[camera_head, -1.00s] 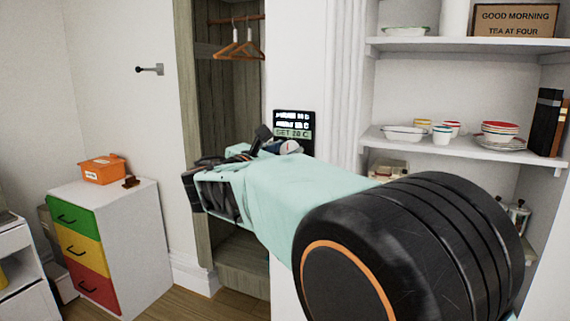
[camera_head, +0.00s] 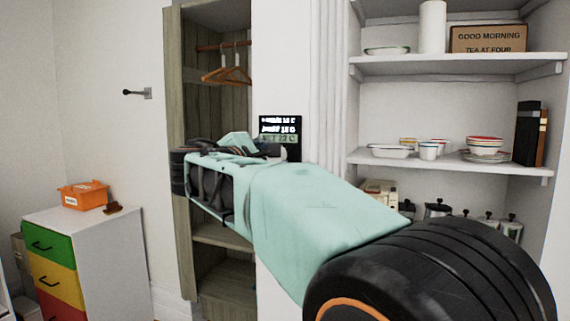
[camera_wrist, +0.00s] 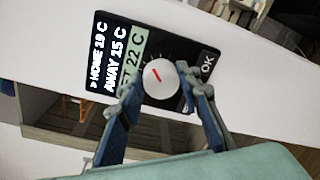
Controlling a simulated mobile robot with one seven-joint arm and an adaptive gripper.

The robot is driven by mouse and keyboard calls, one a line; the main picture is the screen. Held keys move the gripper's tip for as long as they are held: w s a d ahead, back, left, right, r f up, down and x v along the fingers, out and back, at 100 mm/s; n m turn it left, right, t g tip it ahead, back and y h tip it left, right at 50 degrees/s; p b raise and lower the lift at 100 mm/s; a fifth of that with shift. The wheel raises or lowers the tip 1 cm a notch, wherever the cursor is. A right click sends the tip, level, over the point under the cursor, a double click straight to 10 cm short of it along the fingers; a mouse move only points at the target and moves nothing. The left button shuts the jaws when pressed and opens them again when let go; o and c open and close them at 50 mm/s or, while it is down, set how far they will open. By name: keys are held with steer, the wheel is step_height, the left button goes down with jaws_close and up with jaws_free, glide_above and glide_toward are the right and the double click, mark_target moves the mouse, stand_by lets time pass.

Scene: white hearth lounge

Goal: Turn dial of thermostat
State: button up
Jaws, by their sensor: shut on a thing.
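The thermostat (camera_wrist: 120,60) is a black panel on the white wall, seen tilted in the wrist view. Its display reads HOME 19 C, AWAY 15 C and, partly covered, 22 C on a green line. The round white dial (camera_wrist: 160,79) has a red pointer mark and tick marks around it. An OK button (camera_wrist: 207,64) sits beside it. My gripper (camera_wrist: 161,88) is shut on the dial, one finger on each side. In the head view the thermostat (camera_head: 281,124) shows above my arm, which hides its lower part and the dial.
An open wardrobe (camera_head: 222,118) with hangers (camera_head: 228,75) stands left of the thermostat. Shelves (camera_head: 455,64) with bowls, cups and books are at the right. A coloured drawer unit (camera_head: 110,255) with an orange box (camera_head: 82,195) is at the left. A hook (camera_head: 138,93) sticks out from the wall.

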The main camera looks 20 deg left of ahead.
steer(key=shift+m, duration=0.3)
steer(key=o, duration=1.2)
steer(key=shift+c, duration=0.2)
steer(key=s+a, duration=0.1)
steer(key=s, duration=1.1)
steer(key=shift+r, duration=0.3)
